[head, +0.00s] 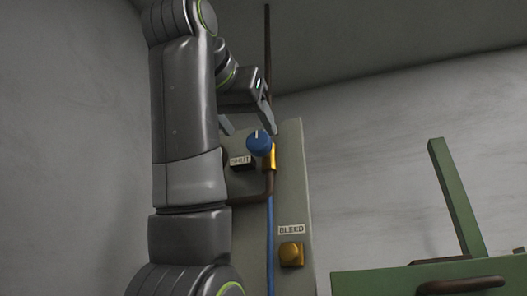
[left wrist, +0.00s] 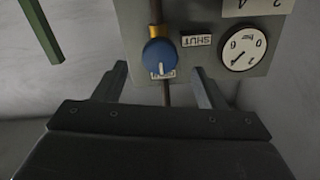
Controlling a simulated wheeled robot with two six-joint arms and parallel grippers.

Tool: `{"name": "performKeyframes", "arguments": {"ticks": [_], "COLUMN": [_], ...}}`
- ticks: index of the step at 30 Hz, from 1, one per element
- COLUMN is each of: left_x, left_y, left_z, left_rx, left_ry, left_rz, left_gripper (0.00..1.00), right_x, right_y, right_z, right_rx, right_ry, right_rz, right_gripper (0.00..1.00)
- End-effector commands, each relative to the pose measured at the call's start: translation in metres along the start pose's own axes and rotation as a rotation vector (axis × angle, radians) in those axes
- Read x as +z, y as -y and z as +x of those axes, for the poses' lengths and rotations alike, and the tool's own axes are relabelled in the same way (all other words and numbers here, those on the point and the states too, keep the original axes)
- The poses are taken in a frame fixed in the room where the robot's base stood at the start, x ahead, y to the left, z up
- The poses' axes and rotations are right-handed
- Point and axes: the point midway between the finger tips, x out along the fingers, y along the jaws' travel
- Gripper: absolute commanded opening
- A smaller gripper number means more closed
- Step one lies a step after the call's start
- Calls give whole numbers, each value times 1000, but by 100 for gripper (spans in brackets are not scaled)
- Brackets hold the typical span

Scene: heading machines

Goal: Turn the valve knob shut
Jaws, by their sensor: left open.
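The blue valve knob (head: 259,145) sits on a brass fitting on the grey panel (head: 292,180). Its white mark points up in the head view. In the left wrist view the knob (left wrist: 159,55) has its mark pointing down toward a small, partly covered label. A SHUT label (head: 241,160) is beside the knob, also in the left wrist view (left wrist: 196,40). My left gripper (head: 248,124) is open, its fingers apart and empty. In the left wrist view the gripper (left wrist: 160,78) faces the knob, which lies between the finger directions; contact cannot be seen. My right gripper is not in view.
A yellow button (head: 291,253) under a BLEED label (head: 291,230) is lower on the panel. A blue pipe (head: 270,245) runs below the knob. A round gauge (left wrist: 243,48) is near the SHUT label. A green machine frame (head: 455,200) stands at the right.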

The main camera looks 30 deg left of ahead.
Motion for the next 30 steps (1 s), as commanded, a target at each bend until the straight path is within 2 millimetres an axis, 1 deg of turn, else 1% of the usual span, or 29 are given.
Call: {"name": "performKeyframes", "arguments": {"ticks": [1,9,13,15,18,22,30], "left_x": [-4,-5,-3,-2,-1,0,0], "left_y": [1,2,1,1,0,0,0], "left_z": [10,49,66,76,86,92,94], "left_rx": [-2,-2,-1,-1,0,0,0], "left_ry": [2,2,3,3,1,-1,-1], "left_rz": [1,0,1,0,0,0,0], "left_gripper": [64,64,64,64,64,64,64], "right_x": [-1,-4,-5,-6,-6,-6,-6], "right_y": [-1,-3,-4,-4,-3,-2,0], "right_z": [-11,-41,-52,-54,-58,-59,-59], "right_rx": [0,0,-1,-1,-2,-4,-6], "right_ry": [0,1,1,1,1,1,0], "right_rz": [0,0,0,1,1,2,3], "right_gripper": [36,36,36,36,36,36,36]}}
